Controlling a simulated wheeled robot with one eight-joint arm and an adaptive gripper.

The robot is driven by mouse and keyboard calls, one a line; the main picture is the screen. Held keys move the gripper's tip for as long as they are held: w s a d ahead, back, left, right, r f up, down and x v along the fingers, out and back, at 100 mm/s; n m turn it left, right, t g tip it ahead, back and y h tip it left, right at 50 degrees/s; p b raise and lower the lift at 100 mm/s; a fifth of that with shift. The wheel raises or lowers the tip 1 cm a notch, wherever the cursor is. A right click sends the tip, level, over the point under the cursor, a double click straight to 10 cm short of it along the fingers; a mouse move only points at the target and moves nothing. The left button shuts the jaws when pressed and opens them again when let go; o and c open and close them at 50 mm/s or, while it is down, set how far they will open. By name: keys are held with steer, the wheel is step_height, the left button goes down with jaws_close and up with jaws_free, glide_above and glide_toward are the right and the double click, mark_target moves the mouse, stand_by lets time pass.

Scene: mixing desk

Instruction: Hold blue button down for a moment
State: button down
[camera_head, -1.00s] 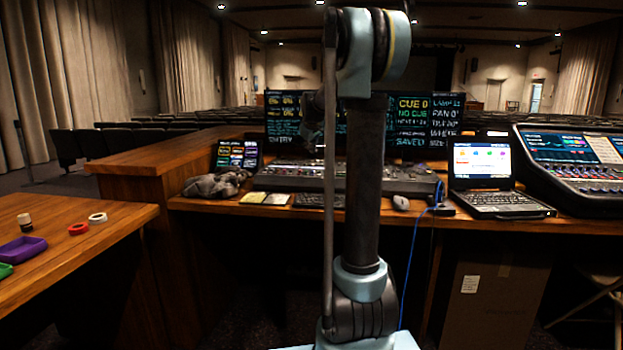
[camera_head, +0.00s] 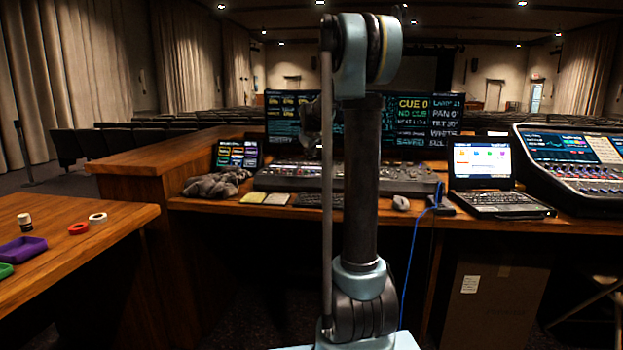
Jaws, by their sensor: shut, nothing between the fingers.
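I cannot make out a blue button for certain. A small tablet (camera_head: 237,154) stands upright at the desk's left, showing rows of coloured tiles too small to tell apart well. The long grey control console (camera_head: 285,178) carries many tiny controls, and my arm column hides its middle. My gripper (camera_head: 309,146) shows only as a small dark shape left of my arm, in front of the wide monitors and above the console. It appears shut and empty, and is partly hidden by my own arm link. I see no contact with anything.
The wide monitors (camera_head: 292,104) stand behind the console. A grey cloth heap (camera_head: 215,185), keyboard (camera_head: 318,200), mouse (camera_head: 401,203) and laptop (camera_head: 482,162) line the desk. A blue cable (camera_head: 411,262) hangs in front. A side table (camera_head: 105,230) holds trays and tape rolls.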

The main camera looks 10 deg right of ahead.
mark_target(310, 175)
steer(key=shift+f, duration=2.75)
steer(key=shift+f, duration=0.15)
steer(key=shift+f, duration=0.2)
steer(key=shift+f, duration=0.3)
stand_by(0.7)
steer(key=shift+r, duration=0.7)
steer(key=shift+r, duration=2.55)
